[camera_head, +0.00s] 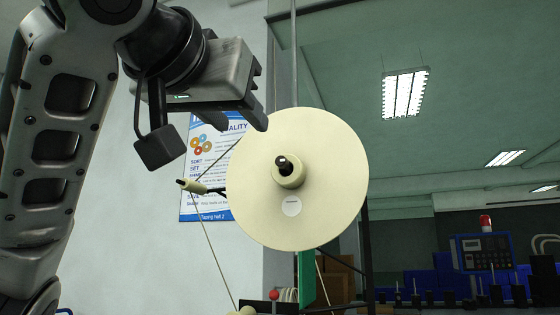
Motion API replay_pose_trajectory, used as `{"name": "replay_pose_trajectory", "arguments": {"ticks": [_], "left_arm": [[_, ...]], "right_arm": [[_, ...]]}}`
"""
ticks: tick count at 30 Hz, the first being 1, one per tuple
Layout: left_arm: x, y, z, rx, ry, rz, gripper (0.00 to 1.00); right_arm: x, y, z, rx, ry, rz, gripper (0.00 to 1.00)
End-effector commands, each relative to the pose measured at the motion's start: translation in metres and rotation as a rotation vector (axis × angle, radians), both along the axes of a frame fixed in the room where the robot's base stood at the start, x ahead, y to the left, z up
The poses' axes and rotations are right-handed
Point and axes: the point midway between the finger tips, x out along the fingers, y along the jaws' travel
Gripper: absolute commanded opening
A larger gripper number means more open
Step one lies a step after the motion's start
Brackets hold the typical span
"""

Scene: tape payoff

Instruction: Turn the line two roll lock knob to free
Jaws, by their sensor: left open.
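A large cream roll disc (325,150) faces me in the middle of the view. At its centre is a cream hub (289,171) with a dark knob (283,161) standing out from it; I cannot tell which way the knob is turned. My left gripper (262,112) is open and empty, above and to the left of the hub, over the disc's upper left edge in the picture. It appears apart from the knob. My right gripper is not in view.
A cream guide roller (198,188) with tape running over it stands left of the disc. A red ball-topped part (274,295) and a green panel (307,280) are below. A poster (205,150) hangs behind. A control box (485,252) stands far right.

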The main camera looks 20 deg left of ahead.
Motion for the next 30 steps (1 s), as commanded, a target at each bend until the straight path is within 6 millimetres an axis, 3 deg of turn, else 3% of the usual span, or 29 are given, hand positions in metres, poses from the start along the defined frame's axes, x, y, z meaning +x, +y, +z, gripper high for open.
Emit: {"name": "replay_pose_trajectory", "arguments": {"ticks": [5, 21, 30], "left_arm": [[0.019, 0.0, 0.002, -0.001, 0.004, 0.004, 0.4], [0.13, -0.002, 0.003, 0.0, 0.002, 0.002, 0.4], [0.157, -0.003, 0.001, 0.0, -0.001, 0.001, 0.4]], "right_arm": [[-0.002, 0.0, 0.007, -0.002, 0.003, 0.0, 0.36], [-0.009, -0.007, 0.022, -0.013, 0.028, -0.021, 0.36], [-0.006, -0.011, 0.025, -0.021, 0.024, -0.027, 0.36]]}}
